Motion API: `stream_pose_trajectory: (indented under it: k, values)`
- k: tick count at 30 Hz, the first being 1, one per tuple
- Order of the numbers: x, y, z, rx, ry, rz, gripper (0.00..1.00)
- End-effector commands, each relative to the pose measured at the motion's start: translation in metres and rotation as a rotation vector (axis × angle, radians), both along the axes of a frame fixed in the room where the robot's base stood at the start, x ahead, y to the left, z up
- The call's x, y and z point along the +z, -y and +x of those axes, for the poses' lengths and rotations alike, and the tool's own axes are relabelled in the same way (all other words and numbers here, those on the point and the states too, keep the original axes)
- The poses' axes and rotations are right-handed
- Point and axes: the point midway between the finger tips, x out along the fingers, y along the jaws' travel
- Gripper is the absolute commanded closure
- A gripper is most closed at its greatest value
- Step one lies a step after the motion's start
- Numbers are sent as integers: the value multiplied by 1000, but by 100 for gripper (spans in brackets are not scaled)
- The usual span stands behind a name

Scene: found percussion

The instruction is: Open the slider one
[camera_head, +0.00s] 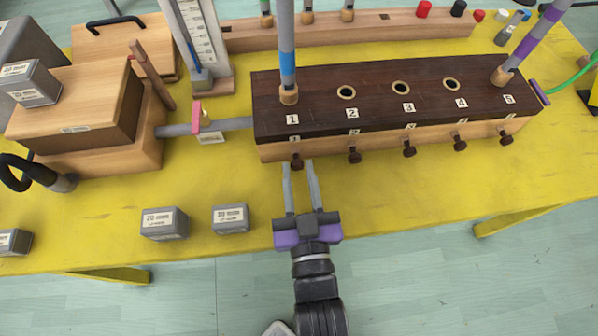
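A dark-topped wooden chest (380,95) stands on the yellow table, with holes numbered 1 to 5 along its top. Slider one's small dark knob (297,162) sticks out of the chest's front face below label 1. Similar knobs stand under the other numbers. My gripper (298,167) reaches in from the front, its two long grey fingers apart. The tips lie left and right of knob one in the picture, with a gap to it visible on both sides. I cannot tell the exact depth of the tips against the knob.
A pipe with a blue band (287,50) stands in hole 1 and a purple-banded pipe (530,40) in hole 5. Labelled grey weights (230,218) lie front left. Wooden bellows (80,110) joins the chest by a grey tube (230,124). The table's front right is clear.

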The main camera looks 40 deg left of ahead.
Motion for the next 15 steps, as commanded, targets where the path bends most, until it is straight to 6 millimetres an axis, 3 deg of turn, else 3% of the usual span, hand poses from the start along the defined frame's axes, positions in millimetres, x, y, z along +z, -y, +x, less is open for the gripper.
stream_pose_trajectory:
  k: [1, 3, 4, 15]
  values:
    - [0, 0, 0, 0, 0, 0, 84]
    - [0, 0, 0, 0, 0, 0, 98]
    - [0, 0, 0, 0, 0, 0, 100]
    - [0, 0, 0, 0, 0, 0, 100]
